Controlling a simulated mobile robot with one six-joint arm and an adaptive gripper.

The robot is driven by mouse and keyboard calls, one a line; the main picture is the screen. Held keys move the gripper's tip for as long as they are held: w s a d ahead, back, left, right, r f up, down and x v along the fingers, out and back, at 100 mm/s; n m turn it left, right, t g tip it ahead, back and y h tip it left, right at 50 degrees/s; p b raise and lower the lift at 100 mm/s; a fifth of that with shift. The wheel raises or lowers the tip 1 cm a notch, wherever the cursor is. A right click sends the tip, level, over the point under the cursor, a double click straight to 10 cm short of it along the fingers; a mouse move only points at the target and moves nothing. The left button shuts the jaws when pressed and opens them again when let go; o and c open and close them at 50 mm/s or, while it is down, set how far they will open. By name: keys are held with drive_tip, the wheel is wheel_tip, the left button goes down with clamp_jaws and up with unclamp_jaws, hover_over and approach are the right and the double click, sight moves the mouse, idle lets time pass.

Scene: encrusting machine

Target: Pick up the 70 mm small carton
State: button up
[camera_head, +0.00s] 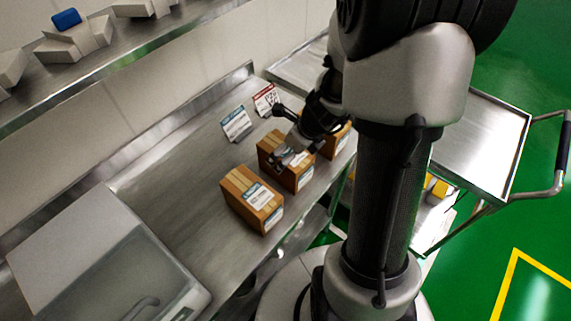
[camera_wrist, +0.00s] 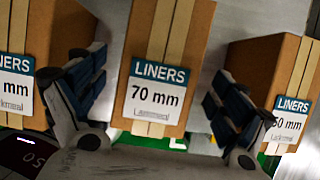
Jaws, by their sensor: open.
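The 70 mm small carton (camera_wrist: 178,45) is a brown box with tan tape and a white label reading "LINERS 70 mm" under a blue band. It stands in the middle of the wrist view, and it is the middle carton (camera_head: 266,146) on the steel table in the head view. My gripper (camera_wrist: 157,78) is open, with one dark-padded finger on each side of the carton's label face. Gaps show between the fingers and the carton. In the head view my gripper (camera_head: 290,157) is over the middle carton and hides part of it.
Similar cartons stand close on both sides in the wrist view: a left one (camera_wrist: 60,30) and a right one (camera_wrist: 265,65), their size labels partly hidden. Two sign cards (camera_head: 236,124) stand behind. A white-grey box (camera_head: 90,240) is at left, a steel cart (camera_head: 480,150) at right.

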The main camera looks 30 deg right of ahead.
drive_tip(key=b+x, duration=0.2)
drive_tip(key=x, duration=0.2)
drive_tip(key=shift+r, duration=0.15)
drive_tip(key=shift+f, duration=0.25)
idle(0.4)
drive_tip(key=c, duration=1.4)
